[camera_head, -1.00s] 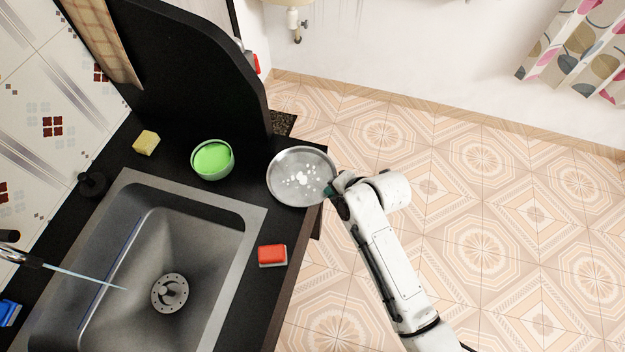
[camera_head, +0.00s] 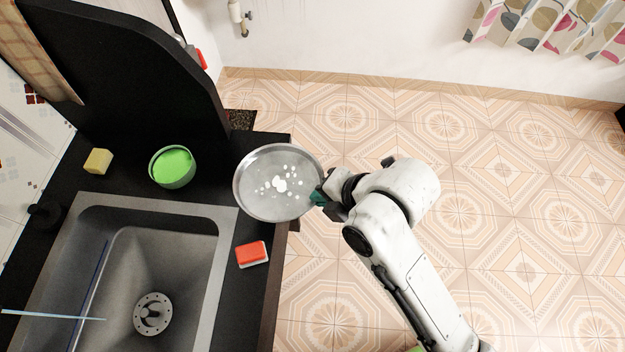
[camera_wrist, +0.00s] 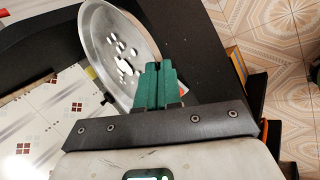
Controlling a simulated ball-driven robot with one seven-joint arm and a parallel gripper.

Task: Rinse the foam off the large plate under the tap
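The large plate (camera_head: 262,207) is a round grey metal plate with white foam spots (camera_head: 280,183) around its middle. My gripper (camera_head: 319,197) is at the plate's right edge, and its green fingers look shut on the rim. In the wrist view the green fingertips (camera_wrist: 157,82) are close together at the edge of the plate (camera_wrist: 97,27). The plate is over the right part of the black counter; I cannot tell its exact height. A thin stream of water (camera_head: 55,315) runs over the sink (camera_head: 228,225) at the lower left. The tap itself is outside the head view.
A tall black panel (camera_head: 130,70) rises at the back. The sink basin looks empty.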

